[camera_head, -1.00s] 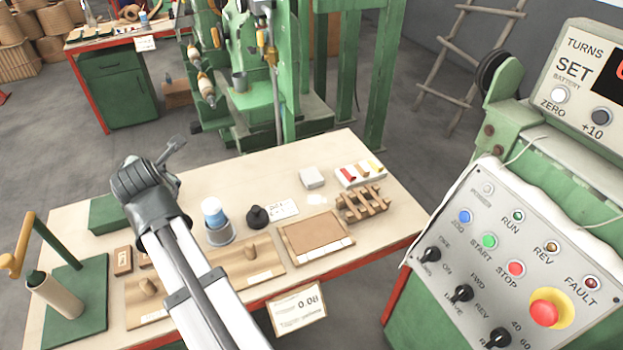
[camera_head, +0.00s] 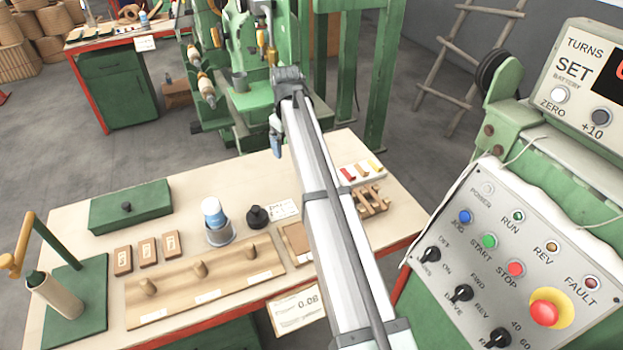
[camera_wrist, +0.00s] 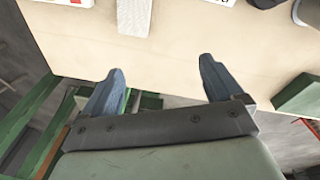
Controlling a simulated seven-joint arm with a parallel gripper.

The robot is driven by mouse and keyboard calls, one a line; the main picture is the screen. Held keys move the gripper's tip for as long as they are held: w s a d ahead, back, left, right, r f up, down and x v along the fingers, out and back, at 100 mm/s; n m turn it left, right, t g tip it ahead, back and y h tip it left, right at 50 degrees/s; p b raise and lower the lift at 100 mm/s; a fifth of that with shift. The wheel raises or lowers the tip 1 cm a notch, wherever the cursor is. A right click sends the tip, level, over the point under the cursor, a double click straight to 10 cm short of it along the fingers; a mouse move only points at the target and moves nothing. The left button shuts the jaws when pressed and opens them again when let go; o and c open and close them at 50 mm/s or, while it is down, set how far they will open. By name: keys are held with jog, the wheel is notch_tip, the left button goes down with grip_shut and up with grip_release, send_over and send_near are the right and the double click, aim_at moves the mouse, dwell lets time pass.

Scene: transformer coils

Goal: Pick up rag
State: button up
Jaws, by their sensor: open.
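The rag (camera_wrist: 134,14) shows as a small white textured cloth at the top edge of the wrist view, lying flat on the pale tabletop (camera_wrist: 185,48). In the head view my arm hides the spot where it lies. My gripper (camera_wrist: 162,68) is open and empty, with its two blue-grey fingers spread wide. The rag is beyond the fingertips, nearer the left finger, and apart from them. In the head view my gripper (camera_head: 277,146) is at the table's far edge, with a blue finger pointing down.
A tray with red and yellow pieces (camera_head: 361,172) and a wooden rack (camera_head: 371,201) stand right of my arm. A black weight (camera_head: 257,216), a cup with a blue roll (camera_head: 217,229) and a green case (camera_head: 131,206) are to the left. The green machine stands behind the table.

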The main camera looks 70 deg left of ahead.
jog(key=w+m+h, duration=0.1)
jog(key=w+m, duration=0.3)
jog(key=w, duration=0.3)
jog(key=shift+g, duration=0.3)
jog(key=f, duration=1.4)
jog(key=shift+s+d+f, duration=0.15)
jog(key=shift+s, duration=0.15)
jog(key=c, duration=1.1)
notch_tip(320, 180, up, 10)
jog(key=shift+r, duration=0.1)
